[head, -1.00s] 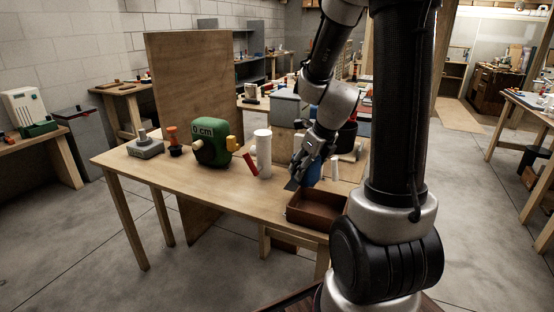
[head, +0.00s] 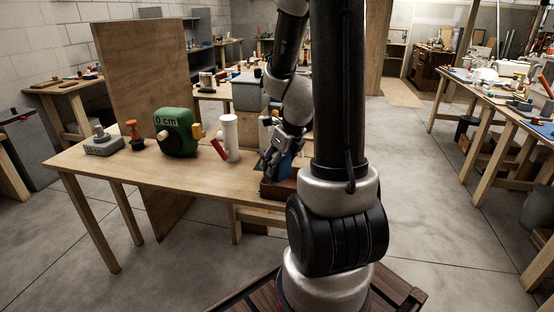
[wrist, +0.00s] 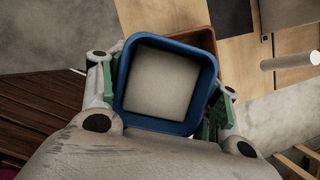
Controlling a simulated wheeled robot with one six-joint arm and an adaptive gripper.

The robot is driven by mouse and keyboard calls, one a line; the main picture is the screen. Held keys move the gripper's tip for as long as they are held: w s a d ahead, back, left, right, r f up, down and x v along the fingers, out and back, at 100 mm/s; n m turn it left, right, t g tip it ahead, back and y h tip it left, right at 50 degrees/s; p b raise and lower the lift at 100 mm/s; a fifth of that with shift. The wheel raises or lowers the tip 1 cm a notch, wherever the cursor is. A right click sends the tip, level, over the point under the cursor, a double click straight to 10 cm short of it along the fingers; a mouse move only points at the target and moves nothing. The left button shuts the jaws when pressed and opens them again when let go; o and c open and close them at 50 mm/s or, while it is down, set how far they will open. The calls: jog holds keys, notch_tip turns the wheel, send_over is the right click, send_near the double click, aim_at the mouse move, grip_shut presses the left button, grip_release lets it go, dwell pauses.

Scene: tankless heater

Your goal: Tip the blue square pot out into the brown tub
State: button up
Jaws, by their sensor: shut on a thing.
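My gripper (head: 270,160) is shut on the blue square pot (head: 284,164), low over the right end of the wooden table. In the wrist view the pot (wrist: 124,93) sits between the green-padded fingers. Its open square mouth faces that camera. A pale, even surface shows inside; I cannot tell whether it is contents or the bare bottom. The brown tub (head: 270,188) stands at the table's right end, close under the pot and partly hidden by my arm. In the wrist view part of the tub (wrist: 203,41) shows behind the pot.
On the table (head: 130,167), left of the tub, stand a white cylinder (head: 229,132), a red piece (head: 218,152), a green tape measure (head: 175,133), an orange-topped item (head: 134,134) and a grey block (head: 103,147). A tall wooden board (head: 130,80) stands behind.

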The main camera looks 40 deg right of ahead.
jog(key=shift+f, duration=0.8)
jog(key=shift+y, duration=0.4)
jog(key=y, duration=0.2)
jog(key=m+y, duration=0.1)
jog(key=y, duration=0.1)
jog(key=shift+a+r+g, duration=0.3)
jog(key=shift+a, duration=0.1)
jog(key=y, duration=0.2)
jog(key=shift+a+m+y, duration=0.1)
jog(key=shift+m+y, duration=0.3)
jog(key=shift+a+y, duration=0.1)
jog(key=shift+y, duration=0.3)
jog(key=shift+s+a+r, duration=0.1)
jog(key=shift+a, duration=0.05)
